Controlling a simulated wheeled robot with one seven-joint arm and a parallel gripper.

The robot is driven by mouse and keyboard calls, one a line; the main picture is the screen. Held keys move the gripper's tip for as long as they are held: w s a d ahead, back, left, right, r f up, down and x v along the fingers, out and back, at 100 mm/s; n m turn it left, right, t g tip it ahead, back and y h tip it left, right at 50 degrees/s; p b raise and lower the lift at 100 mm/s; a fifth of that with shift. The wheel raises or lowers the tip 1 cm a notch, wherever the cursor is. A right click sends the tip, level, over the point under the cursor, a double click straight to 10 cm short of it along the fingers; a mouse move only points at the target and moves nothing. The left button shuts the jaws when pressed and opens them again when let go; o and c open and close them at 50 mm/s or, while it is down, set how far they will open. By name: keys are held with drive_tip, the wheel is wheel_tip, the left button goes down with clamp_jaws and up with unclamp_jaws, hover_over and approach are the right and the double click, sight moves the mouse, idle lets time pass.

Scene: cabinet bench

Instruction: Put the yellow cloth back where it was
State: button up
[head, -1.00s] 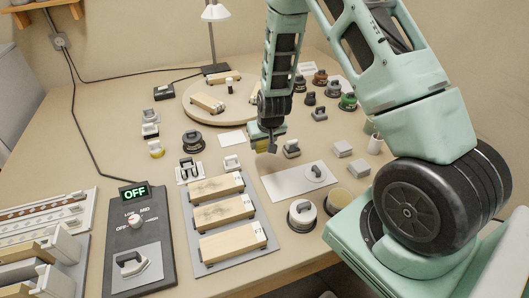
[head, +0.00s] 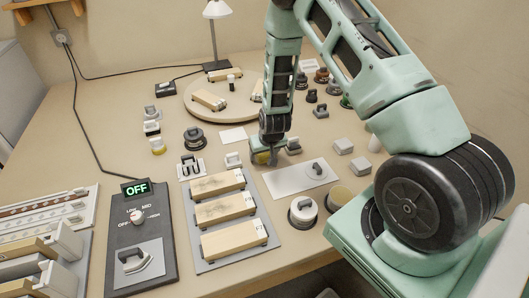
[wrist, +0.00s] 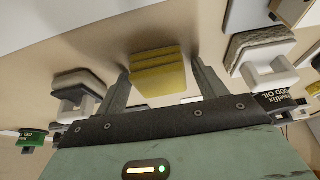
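The yellow cloth (wrist: 158,72) is a folded, layered block between my gripper's two fingers in the wrist view. Narrow gaps show between it and the fingers. In the head view the cloth (head: 261,158) shows low beside the fingertips, at or very near the bench top, behind the grey board's far end. My gripper (wrist: 161,66) is open around it and points down; in the head view the gripper (head: 266,156) partly hides it.
A small grey handled block (head: 293,146) stands close on the right, and a white clip-like piece (head: 233,160) on the left. A pale plate (head: 290,182) and a grey board (head: 205,267) with wooden blocks lie in front. A round turntable (head: 200,114) is behind.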

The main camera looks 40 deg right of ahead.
drive_tip(key=v, duration=1.2)
drive_tip(key=s+a+r+n+g+y, duration=0.1)
drive_tip(key=s+a+r+n+y, duration=0.15)
drive_tip(key=s+a+r, duration=0.55)
drive_tip(key=s+a+r+n+g+y, duration=0.1)
drive_tip(key=s+a+r+n, duration=0.15)
drive_tip(key=a, duration=1.05)
drive_tip(key=s+a+r+n+g+h, duration=0.1)
drive_tip(key=s+a+r+n, duration=0.1)
drive_tip(key=s, duration=0.5)
drive_tip(key=s+a+r+n+g, duration=0.1)
drive_tip(key=s+a+r+n, duration=0.1)
drive_tip(key=s+r, duration=0.3)
drive_tip(key=s+n, duration=0.1)
drive_tip(key=s, duration=0.2)
drive_tip(key=shift+s+n+h, duration=0.2)
drive_tip(key=shift+n+h, duration=0.15)
drive_tip(key=shift+n, duration=0.05)
